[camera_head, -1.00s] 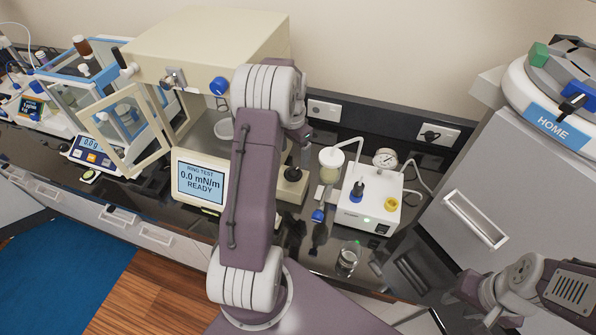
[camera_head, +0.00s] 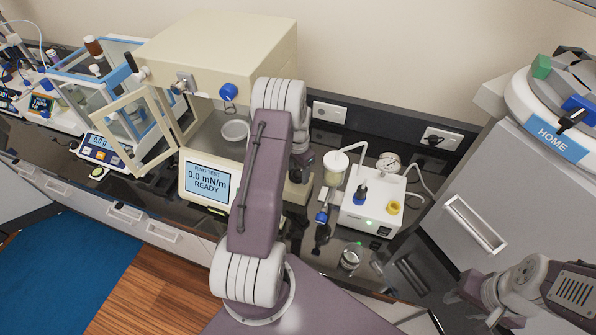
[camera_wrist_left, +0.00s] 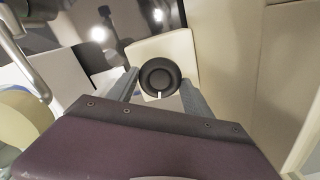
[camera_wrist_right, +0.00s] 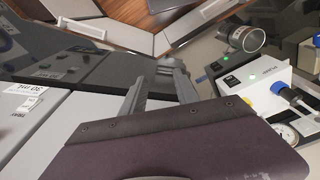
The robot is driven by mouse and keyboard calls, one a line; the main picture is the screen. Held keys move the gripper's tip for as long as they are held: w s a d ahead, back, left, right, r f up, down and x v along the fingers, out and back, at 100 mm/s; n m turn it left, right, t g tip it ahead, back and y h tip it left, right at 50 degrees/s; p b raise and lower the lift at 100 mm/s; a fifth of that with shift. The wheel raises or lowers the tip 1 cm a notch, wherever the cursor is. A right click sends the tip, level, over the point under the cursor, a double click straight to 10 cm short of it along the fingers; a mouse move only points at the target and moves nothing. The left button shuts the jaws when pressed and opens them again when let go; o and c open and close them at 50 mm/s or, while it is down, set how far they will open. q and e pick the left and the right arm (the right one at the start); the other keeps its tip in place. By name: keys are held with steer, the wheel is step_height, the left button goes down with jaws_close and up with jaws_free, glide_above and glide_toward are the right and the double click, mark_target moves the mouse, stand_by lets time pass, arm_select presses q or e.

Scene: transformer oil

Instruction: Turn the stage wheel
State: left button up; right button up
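The stage wheel (camera_wrist_left: 160,78) is a round black knob with a white mark, seen end-on in the left wrist view on a beige block (camera_wrist_left: 148,50). My left gripper (camera_wrist_left: 159,83) is open, with one finger on each side of the wheel. I cannot tell whether the fingers touch it. In the head view my left arm hides the wheel and most of that gripper. The ring test instrument (camera_head: 215,45) is a beige cabinet with a display (camera_head: 207,182) reading 0.0 mN/m READY. My right gripper (camera_wrist_right: 160,76) is open and empty in the right wrist view.
A white pump unit (camera_head: 371,208) with a gauge (camera_head: 388,162) and a small glass jar (camera_head: 350,258) stand right of my left arm. A grey cabinet marked HOME (camera_head: 490,190) is at the right. A balance (camera_head: 103,150) with open glass doors is at the left.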

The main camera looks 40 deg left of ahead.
mark_target(298, 174)
arm_select(q)
steer(key=shift+f+n+b, duration=0.1)
steer(key=shift+n+b, duration=0.2)
steer(key=shift+n, duration=1.1)
steer(key=o, duration=1.4)
steer(key=shift+w+r+b, duration=0.1)
steer(key=shift+r+b, duration=0.25)
steer(key=shift+r, duration=0.15)
step_height(298, 174, up, 8)
steer(key=shift+r+b, duration=0.15)
steer(key=shift+b, duration=0.9)
